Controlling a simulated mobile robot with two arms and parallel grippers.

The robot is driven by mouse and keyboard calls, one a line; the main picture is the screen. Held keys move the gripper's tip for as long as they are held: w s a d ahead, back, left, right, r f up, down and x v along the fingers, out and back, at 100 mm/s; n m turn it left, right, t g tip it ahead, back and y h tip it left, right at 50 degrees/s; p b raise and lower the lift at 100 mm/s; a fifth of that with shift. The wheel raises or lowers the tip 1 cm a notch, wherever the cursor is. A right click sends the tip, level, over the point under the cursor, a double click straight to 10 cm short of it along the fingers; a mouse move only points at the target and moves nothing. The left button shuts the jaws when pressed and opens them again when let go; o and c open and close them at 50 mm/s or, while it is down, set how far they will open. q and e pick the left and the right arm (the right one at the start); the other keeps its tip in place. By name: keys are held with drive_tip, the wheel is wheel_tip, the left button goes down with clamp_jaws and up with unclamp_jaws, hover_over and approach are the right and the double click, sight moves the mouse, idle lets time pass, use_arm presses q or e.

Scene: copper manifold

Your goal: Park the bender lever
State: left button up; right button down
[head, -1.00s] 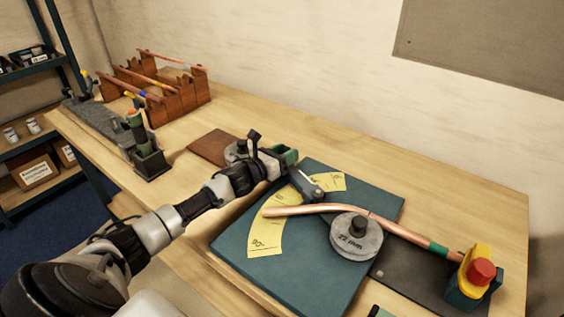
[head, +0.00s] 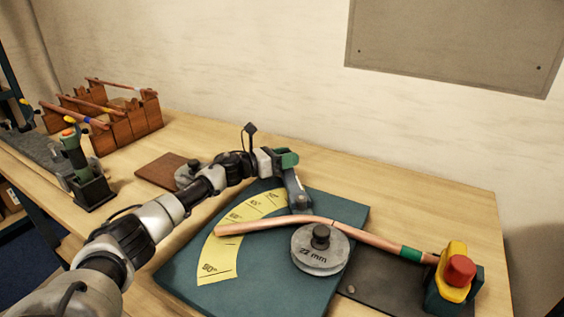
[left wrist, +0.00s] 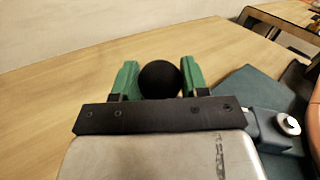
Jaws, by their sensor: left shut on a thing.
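The bender lever (head: 297,188) is a grey-blue bar reaching from my left gripper toward the forming wheel (head: 320,248), marked 22 mm. Its inner end, with a roller, lies just behind the copper tube (head: 370,240). My left gripper (head: 287,158) has green fingers and is at the lever's outer end, beyond the back edge of the bender plate (head: 180,275). In the left wrist view the fingers (left wrist: 160,79) are shut on the round black lever knob (left wrist: 160,77). The tube bends slightly over the wheel. My right gripper is not in view.
A yellow angle scale (head: 222,245) lies on the plate, left of the lever. A red-and-yellow clamp (head: 455,275) stands at the tube's right end. The bench behind the plate is clear.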

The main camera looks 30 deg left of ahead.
use_arm(q)
drive_tip(key=shift+d+r, duration=0.1)
drive_tip(key=shift+r, duration=0.05)
drive_tip(key=o, duration=1.3)
drive_tip(key=shift+w+d, duration=0.15)
drive_tip(key=shift+w, duration=0.1)
drive_tip(key=shift+c, duration=0.2)
drive_tip(key=shift+s, duration=0.1)
drive_tip(key=b+v, duration=0.1)
drive_tip(key=v, duration=0.3)
drive_tip(key=b+v, duration=0.1)
drive_tip(key=v, duration=0.4)
drive_tip(key=shift+s+a+f, duration=0.15)
drive_tip(key=shift+a+f, duration=0.05)
drive_tip(key=shift+f, duration=0.05)
drive_tip(key=shift+s+a+r, duration=0.15)
drive_tip(key=shift+s+a, duration=0.2)
drive_tip(key=shift+s, duration=0.2)
